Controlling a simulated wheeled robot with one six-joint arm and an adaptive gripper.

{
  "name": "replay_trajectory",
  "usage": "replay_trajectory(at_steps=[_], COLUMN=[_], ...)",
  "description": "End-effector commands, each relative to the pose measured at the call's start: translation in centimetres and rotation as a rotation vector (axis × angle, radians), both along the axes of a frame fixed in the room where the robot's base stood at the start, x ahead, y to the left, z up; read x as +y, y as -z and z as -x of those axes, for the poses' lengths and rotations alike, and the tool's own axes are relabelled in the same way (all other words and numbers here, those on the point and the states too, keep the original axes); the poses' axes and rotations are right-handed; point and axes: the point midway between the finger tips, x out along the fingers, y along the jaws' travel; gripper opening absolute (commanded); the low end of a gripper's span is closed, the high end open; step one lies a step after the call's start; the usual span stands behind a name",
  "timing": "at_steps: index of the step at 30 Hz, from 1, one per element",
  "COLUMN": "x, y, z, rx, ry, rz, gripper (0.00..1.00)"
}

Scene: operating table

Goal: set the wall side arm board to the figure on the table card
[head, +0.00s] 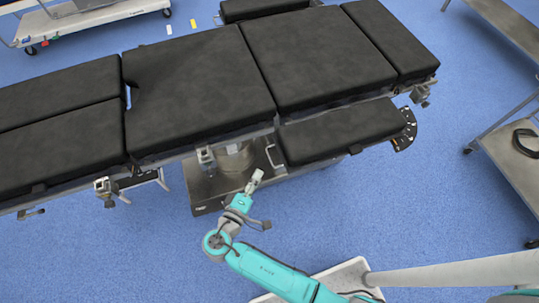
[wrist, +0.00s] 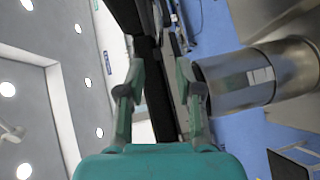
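The operating table has black pads (head: 200,85). A near-side arm board (head: 340,130) lies along its near edge, with a metal loop handle (head: 272,153) at its left end. A dark fan-shaped plate (head: 405,130) with pale marks and an orange spot sits at its right end; its figures are too small to read. A second board (head: 265,8) shows partly at the far edge. I cannot tell which board is the wall side one. No readable table card shows. My gripper (head: 257,177) is left of and below the handle, apart from it. In the wrist view its fingers (wrist: 160,80) are apart and empty.
The metal column and base (head: 205,185) stand under the table beside my gripper. Rail clamps (head: 105,187) stick out along the near edge. A trolley (head: 515,155) stands at right, another cart (head: 85,18) at far left. Blue floor is clear at lower left.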

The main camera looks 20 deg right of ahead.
Motion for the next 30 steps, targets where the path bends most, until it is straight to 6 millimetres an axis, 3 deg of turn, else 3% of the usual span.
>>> replay_trajectory(at_steps=[18,30], x=[-6.2,-7.3], y=[1.4,1.7], z=[-6.2,-7.3], rx=[0.002,0.003], ry=[0.003,-0.001], rz=[-0.001,-0.001], gripper=[0.35,0.35])
